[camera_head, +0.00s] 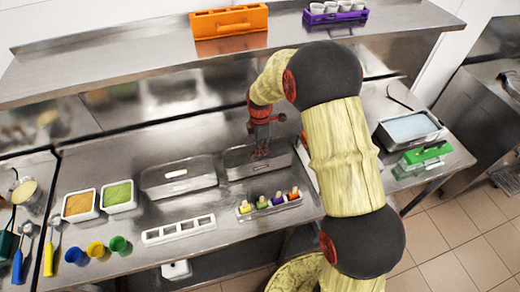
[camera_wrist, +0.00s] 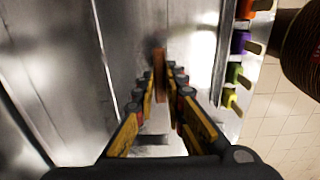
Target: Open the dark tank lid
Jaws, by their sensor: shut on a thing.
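Two metal tank lids are set side by side in the counter in the head view. The left lid (camera_head: 185,185) carries a white handle (camera_head: 176,173). The right lid (camera_head: 238,160) lies under my gripper (camera_head: 261,152), which reaches down to it from above. In the wrist view my gripper (camera_wrist: 161,75) is shut on an upright brown handle (camera_wrist: 159,62), with a finger on each side. The metal around the handle is shiny. My gripper hides part of the right lid in the head view. I cannot tell whether this lid is raised.
Several coloured popsicles in a white holder (camera_head: 269,205) stand just in front of the right lid. Orange (camera_head: 79,206) and green (camera_head: 118,196) tubs stand further left. A metal shelf (camera_head: 150,60) overhangs the back.

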